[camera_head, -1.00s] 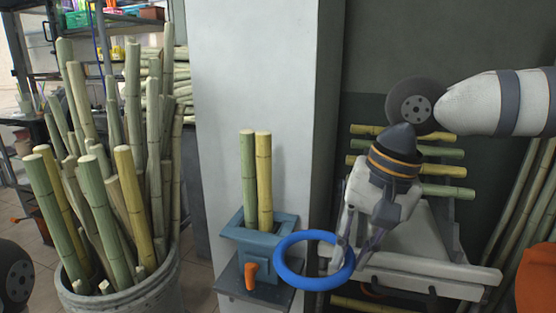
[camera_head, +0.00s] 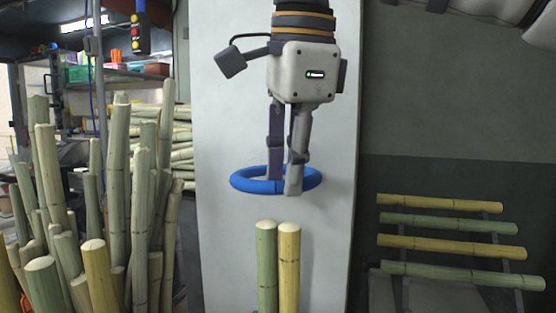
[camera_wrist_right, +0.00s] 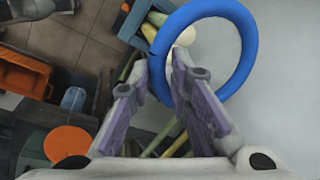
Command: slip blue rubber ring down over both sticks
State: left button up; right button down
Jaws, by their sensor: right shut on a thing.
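The blue rubber ring (camera_head: 247,187) hangs in the air, roughly level, above the two sticks in the head view. My right gripper (camera_head: 283,187) points down and is shut on the ring's near edge. The sticks stand upright side by side, a green one (camera_head: 267,265) and a yellow one (camera_head: 289,268). Their tops are below the ring and apart from it; their lower ends are out of the head view. In the right wrist view, the ring (camera_wrist_right: 247,55) frames a pale stick top (camera_wrist_right: 185,37), with the teal holder (camera_wrist_right: 133,22) beyond. My left gripper is not in view.
Many loose canes (camera_head: 140,200) stand at the left. A rack of cane pieces (camera_head: 440,225) is at the right. A pale pillar (camera_head: 225,90) rises behind the ring.

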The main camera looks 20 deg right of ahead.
aim_at(291, 246)
jog(key=shift+w+f, duration=0.1)
jog(key=shift+f, duration=0.05)
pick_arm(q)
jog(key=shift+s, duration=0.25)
pick_arm(e)
jog(key=shift+s+f, duration=0.15)
jog(key=shift+f, duration=1.45)
jog(key=shift+s+f, duration=0.15)
jog(key=shift+f, duration=1.4)
jog(key=shift+s+f, duration=0.15)
jog(key=shift+f, duration=1.45)
